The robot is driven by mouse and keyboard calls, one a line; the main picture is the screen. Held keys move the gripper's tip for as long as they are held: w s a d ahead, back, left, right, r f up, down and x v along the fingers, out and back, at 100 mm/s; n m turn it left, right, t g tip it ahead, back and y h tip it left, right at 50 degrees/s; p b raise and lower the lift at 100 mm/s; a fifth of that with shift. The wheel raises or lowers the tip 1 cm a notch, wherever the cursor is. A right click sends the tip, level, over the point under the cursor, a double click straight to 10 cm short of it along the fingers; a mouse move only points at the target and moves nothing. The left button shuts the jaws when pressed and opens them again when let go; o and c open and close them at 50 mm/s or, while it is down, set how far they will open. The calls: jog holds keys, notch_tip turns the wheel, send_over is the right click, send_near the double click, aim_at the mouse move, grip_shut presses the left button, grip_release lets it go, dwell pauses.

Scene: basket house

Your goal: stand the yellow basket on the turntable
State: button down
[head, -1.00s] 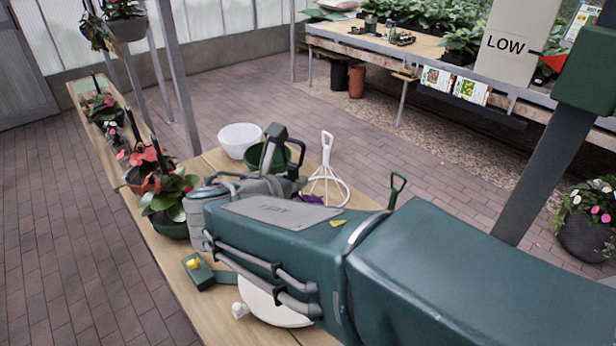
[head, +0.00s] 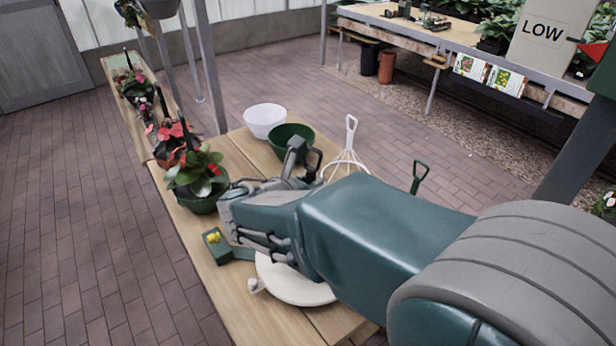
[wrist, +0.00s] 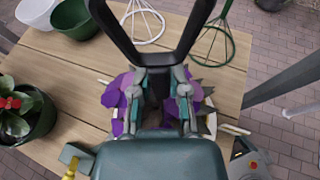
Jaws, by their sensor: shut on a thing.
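My gripper (wrist: 161,92) is shut, its grey fingers in the middle of the wrist view. Purple flower-like pieces (wrist: 117,102) show on both sides of the fingers, with a little pale yellow (wrist: 212,121) beside them. A round off-white disc (head: 300,290), which looks like the turntable, lies on the wooden table under my forearm in the head view. My arm covers part of it.
A potted red-flowered plant (head: 197,182), a white bowl (head: 264,120) and a green bowl (head: 291,141) stand on the table. A white wire stand (head: 347,155) is behind my arm.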

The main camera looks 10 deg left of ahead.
jog(key=c, duration=0.9)
grip_release()
jog(key=shift+a+f, duration=0.1)
jog(key=shift+f, duration=0.05)
jog(key=shift+o, duration=1.4)
jog(key=shift+a, duration=0.25)
